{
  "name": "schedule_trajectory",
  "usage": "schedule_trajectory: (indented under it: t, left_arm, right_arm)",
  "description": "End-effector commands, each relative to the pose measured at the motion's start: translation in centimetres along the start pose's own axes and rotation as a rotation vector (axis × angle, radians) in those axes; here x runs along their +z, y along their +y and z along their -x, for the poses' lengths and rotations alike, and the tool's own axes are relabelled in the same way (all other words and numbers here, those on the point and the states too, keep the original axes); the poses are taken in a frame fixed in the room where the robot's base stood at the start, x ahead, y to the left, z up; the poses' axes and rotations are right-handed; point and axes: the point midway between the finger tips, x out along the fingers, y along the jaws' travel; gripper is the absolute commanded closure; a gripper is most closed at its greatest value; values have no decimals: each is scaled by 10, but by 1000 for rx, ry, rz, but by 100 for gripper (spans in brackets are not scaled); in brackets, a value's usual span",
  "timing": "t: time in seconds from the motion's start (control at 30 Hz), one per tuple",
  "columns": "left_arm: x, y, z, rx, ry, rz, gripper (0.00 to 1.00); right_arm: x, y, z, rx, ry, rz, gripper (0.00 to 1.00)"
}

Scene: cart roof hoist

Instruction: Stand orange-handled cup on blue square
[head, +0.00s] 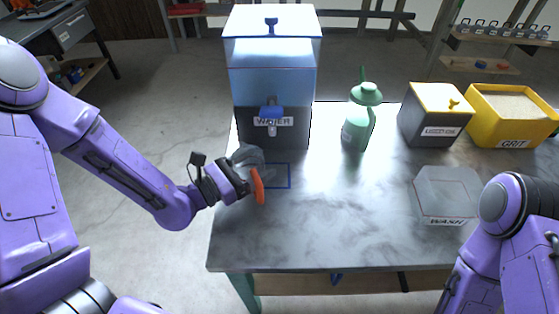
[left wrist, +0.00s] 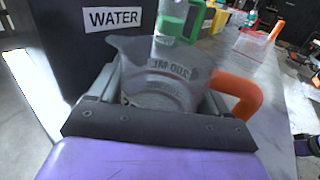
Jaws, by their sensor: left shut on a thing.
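My left gripper (head: 241,180) is shut on the grey cup (head: 249,156), beside the tap side of the water tank. The cup's orange handle (head: 257,187) points toward the front of the table. In the left wrist view the cup (left wrist: 165,85) sits between the fingers with its spout to the left and its handle (left wrist: 238,95) to the right. The blue square outline (head: 289,177) lies on the table in front of the tank. The cup overlaps its left part in the picture. I cannot tell whether the cup touches the table. My right gripper is out of view.
The water tank (head: 272,75) with a blue tap (head: 271,114) stands behind the square. A green bottle (head: 358,122), a yellow-lidded box (head: 435,115), a yellow grit bin (head: 510,113) and a clear wash container (head: 447,195) stand further right. The front middle of the table is clear.

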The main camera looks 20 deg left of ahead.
Motion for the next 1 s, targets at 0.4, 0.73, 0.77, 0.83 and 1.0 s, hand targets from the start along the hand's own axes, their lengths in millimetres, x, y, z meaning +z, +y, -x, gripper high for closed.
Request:
schedule_trajectory:
  t: [0.4,0.73,0.77,0.83,1.0]
  left_arm:
    - [1,-3,-75,-6,0,1,57]
    - [-14,-2,-73,-2,0,2,57]
    - [-14,-2,-73,-2,0,2,57]
    - [-17,-2,-73,-2,0,3,57]
    - [-17,-1,-73,-2,0,2,0]
  right_arm:
    - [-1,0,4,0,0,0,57]
    - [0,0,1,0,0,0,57]
    - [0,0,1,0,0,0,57]
    - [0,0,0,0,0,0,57]
    - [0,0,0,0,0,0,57]
